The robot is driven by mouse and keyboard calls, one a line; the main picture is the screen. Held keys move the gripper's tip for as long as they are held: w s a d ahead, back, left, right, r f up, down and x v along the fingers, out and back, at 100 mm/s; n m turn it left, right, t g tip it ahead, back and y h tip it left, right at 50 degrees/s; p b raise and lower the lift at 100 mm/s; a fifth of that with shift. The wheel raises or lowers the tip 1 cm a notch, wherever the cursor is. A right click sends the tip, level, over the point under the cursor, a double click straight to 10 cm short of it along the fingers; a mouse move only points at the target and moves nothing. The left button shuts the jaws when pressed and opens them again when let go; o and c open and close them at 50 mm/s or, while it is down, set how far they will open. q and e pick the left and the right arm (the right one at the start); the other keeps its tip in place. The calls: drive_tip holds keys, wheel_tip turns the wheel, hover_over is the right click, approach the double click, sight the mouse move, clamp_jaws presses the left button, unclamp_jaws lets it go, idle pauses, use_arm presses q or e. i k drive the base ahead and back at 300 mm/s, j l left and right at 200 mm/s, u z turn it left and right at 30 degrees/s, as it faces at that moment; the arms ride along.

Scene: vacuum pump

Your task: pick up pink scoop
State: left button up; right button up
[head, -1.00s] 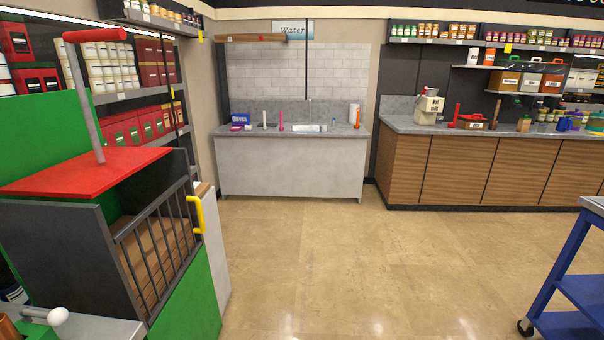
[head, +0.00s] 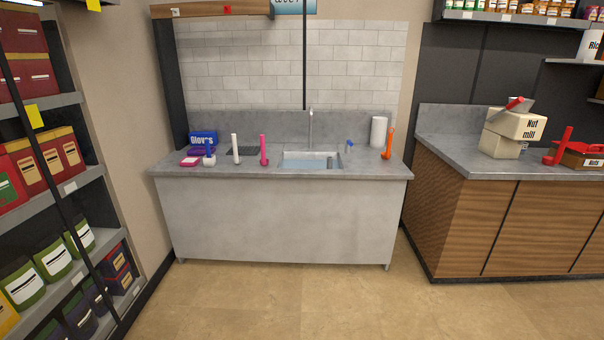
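A pink scoop (head: 264,151) stands upright on the grey sink counter (head: 350,176) in the head view, just left of the sink basin. A white upright utensil (head: 236,148) stands to its left. Neither of my grippers shows in the head view, and nothing is seen touching the scoop.
The counter also holds a blue gloves box (head: 203,138), a white paper roll (head: 378,131) and an orange utensil (head: 388,144). Shelves (head: 60,195) line the left side. A wooden counter (head: 500,220) with a nut mill (head: 514,130) is at right. The floor (head: 300,300) ahead is clear.

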sight(264, 161)
drive_tip(key=i+j+z, duration=0.1)
drive_tip(key=i, duration=1.1)
